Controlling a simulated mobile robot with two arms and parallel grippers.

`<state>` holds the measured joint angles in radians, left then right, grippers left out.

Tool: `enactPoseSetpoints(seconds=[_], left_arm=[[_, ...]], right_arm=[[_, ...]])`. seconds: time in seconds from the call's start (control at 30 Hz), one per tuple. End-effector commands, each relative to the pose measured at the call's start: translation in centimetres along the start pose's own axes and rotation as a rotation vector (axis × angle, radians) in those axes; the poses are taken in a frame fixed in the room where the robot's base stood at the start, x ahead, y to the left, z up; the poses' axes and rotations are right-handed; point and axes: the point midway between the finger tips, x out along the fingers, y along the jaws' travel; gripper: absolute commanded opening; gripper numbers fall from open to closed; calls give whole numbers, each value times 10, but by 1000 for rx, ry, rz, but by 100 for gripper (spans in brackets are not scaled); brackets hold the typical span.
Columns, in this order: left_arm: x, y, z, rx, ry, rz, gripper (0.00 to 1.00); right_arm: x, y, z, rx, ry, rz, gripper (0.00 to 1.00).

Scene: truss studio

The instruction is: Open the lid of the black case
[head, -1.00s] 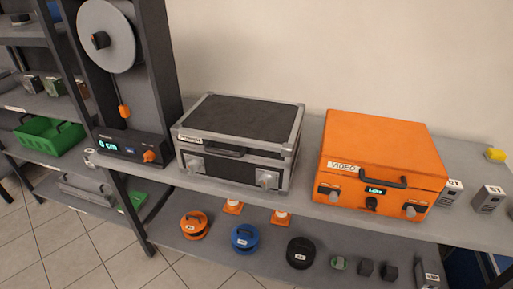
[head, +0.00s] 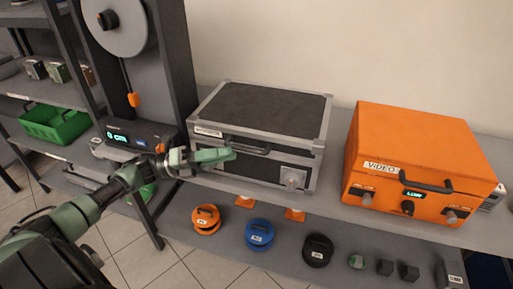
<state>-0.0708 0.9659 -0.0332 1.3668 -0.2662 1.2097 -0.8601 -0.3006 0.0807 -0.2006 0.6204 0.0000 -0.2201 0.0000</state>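The black case (head: 262,112) with grey metal edges sits on the upper shelf in the middle of the head view. Its lid is closed. Its handle (head: 250,146) is on the front face, with a silver latch (head: 293,178) at the front right. My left gripper (head: 228,154) reaches in from the left with green fingers in front of the case's front left part, hiding the left latch area. Whether it touches the case, and whether its fingers are apart, I cannot tell. My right gripper is not in view.
An orange VIDEO case (head: 425,145) stands to the right on the same shelf (head: 333,207). A dark device (head: 150,132) with a lit display stands left, below a grey reel (head: 115,22). Orange, blue and black round items lie on the lower shelf.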

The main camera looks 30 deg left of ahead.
Motion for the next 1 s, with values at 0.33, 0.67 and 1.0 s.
enactPoseSetpoints(seconds=[0.33,0.67,1.0], left_arm=[[54,-3,2,-1,-2,-2,22],[73,0,1,-3,-3,1,22],[73,1,0,-3,-3,2,0]], right_arm=[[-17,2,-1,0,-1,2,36],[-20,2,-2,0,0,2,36],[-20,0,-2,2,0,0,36]])
